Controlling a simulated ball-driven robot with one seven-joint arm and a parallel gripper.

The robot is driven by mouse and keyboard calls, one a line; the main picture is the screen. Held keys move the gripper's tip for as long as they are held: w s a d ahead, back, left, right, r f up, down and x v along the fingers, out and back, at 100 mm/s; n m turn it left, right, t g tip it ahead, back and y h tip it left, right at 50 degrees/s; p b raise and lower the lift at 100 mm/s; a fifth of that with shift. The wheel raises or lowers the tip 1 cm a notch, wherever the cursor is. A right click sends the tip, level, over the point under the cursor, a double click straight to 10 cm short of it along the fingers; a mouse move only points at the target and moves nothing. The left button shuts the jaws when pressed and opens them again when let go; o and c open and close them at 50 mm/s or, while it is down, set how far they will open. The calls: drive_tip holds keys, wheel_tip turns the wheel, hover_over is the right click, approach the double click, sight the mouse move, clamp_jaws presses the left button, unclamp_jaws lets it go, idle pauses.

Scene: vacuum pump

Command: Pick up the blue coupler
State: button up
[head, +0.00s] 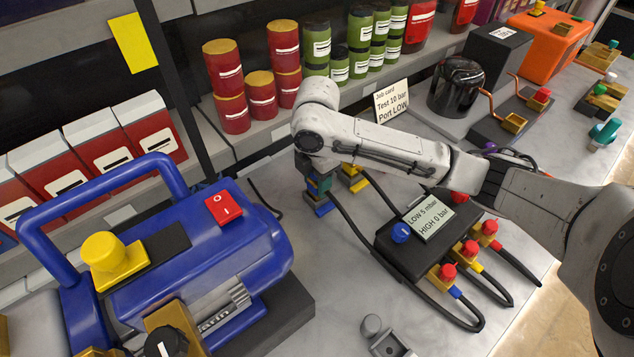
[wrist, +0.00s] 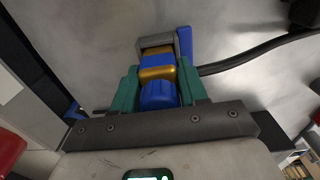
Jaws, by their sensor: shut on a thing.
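The blue coupler (wrist: 158,96) has a blue body and a gold band and sits between my gripper's two green fingers in the wrist view. My gripper (wrist: 158,88) is shut on it, with one finger on each side. In the head view my gripper (head: 319,187) points down at the bench left of the black manifold, and a blue part of the coupler (head: 324,209) shows below the fingers. The fingers and arm hide most of it there. I cannot tell whether it touches the bench.
A yellow coupler (head: 355,180) lies close to the right of my gripper. The black manifold (head: 412,250) with red-capped ports and hoses stands to the right. A blue vacuum pump (head: 190,275) stands to the left. Red and green cans (head: 228,88) line the shelf behind.

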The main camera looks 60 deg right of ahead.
wheel_tip(320, 180, up, 2)
drive_tip(key=shift+r, duration=0.2)
drive_tip(key=s+a+r+p, duration=0.6)
drive_tip(key=s+r, duration=0.4)
drive_tip(key=s, duration=0.2)
drive_tip(key=shift+a, duration=0.5)
